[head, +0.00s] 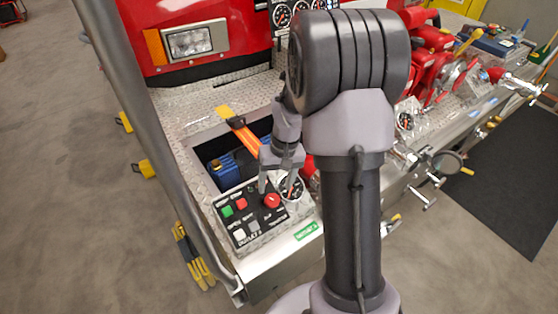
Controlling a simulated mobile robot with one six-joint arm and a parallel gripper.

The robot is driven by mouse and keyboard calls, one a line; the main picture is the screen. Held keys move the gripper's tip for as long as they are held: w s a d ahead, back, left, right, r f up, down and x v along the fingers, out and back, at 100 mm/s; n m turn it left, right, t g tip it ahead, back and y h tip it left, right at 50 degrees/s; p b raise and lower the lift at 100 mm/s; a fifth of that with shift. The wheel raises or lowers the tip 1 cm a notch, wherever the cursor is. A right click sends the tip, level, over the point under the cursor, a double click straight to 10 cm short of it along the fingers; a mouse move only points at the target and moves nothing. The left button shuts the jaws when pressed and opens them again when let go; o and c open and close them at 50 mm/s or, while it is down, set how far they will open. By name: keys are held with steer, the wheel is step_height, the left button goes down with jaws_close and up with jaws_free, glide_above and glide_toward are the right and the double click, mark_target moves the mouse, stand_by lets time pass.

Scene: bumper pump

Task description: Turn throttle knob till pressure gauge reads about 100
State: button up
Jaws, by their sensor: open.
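A black control panel (243,226) sits on the near left corner of the truck's metal bumper. It carries a round red knob (272,201) at its right side; its lettering is too small to read, so I cannot tell if this is the throttle knob. A small round gauge (292,187) stands beside the panel, partly behind my gripper; its reading is not legible. My gripper (275,184) is open and points down, its fingers just above and behind the red knob. I cannot tell whether they touch anything.
The panel also has green (227,211), red and white square buttons. An orange-handled tool (248,139) and a blue item lie in an open bumper recess behind. Red valves and another gauge (405,121) stand to the right. My arm hides the middle.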

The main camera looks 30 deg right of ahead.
step_height(320, 180, up, 11)
steer(key=d+p, duration=0.1)
steer(key=p, duration=0.2)
steer(key=shift+d, duration=0.35)
steer(key=shift+s+f, duration=0.1)
steer(key=s+a+r+t+b, duration=0.2)
steer(key=s+a+r+b, duration=0.1)
steer(key=s+a, duration=0.5)
steer(key=s+a+r+t+b, duration=0.3)
steer(key=s+a+r, duration=0.1)
steer(key=s+a, duration=0.5)
steer(key=shift+a+r+m+t, duration=0.3)
steer(key=shift+a+r+m, duration=0.1)
steer(key=shift+a, duration=0.65)
stand_by(0.5)
